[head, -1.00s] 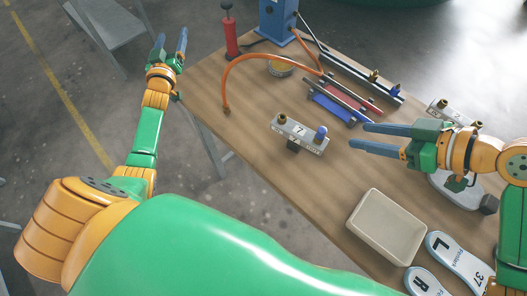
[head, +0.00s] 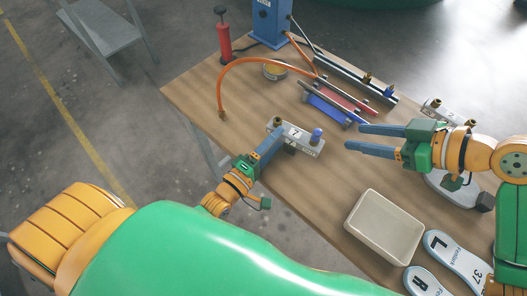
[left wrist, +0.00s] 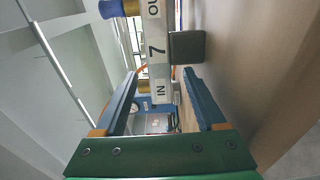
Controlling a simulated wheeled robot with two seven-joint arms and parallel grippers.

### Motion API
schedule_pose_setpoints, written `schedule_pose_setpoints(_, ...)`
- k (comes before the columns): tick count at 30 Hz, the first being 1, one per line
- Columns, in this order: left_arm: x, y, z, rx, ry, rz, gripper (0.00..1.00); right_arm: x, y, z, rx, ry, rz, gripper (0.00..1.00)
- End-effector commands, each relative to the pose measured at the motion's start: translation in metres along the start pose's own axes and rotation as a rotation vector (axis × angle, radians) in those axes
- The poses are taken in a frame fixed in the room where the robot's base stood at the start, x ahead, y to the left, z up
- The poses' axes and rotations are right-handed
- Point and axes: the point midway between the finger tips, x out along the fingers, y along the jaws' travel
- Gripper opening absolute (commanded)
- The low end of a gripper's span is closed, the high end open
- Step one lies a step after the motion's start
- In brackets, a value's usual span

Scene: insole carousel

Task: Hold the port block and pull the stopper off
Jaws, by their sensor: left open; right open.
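The port block (head: 304,143) is a grey bar marked 7 on the table, with a brass fitting (head: 277,122) at its left end and a blue stopper (head: 317,135) at its right end. My left gripper (head: 274,143) is open at the block's left part. In the left wrist view the block (left wrist: 158,60) shows "IN" and "OU", with its IN end between the open fingers and the blue stopper (left wrist: 110,9) beyond them; contact cannot be told. My right gripper (head: 354,137) is open and empty, to the right of the stopper.
An orange hose (head: 250,62) arches over the table's back left near a red pump (head: 224,42) and a yellow tin (head: 275,70). Red and blue pieces lie behind the block. A beige tray (head: 384,226) and insoles (head: 458,258) lie at the front right. Another port block (head: 437,110) stands at right.

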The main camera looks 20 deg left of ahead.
Motion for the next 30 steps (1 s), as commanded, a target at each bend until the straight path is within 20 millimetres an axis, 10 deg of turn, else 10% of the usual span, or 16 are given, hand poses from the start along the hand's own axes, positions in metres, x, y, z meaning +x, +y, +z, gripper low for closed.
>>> schedule_pose_setpoints(11,0.0153,-0.0002,-0.0003,0.003,0.0,-0.001,0.72,0.0,0.0,0.0,0.0,0.0,0.0,0.5)
schedule_pose_setpoints(19,0.0151,-0.0001,-0.0005,0.004,0.0,-0.001,0.02,0.0,0.0,0.0,0.0,0.0,0.0,0.5)
schedule_pose_setpoints(30,0.015,-0.0002,-0.0005,0.004,0.0,-0.001,0.0,0.0,0.0,0.0,0.0,0.0,0.0,0.5)
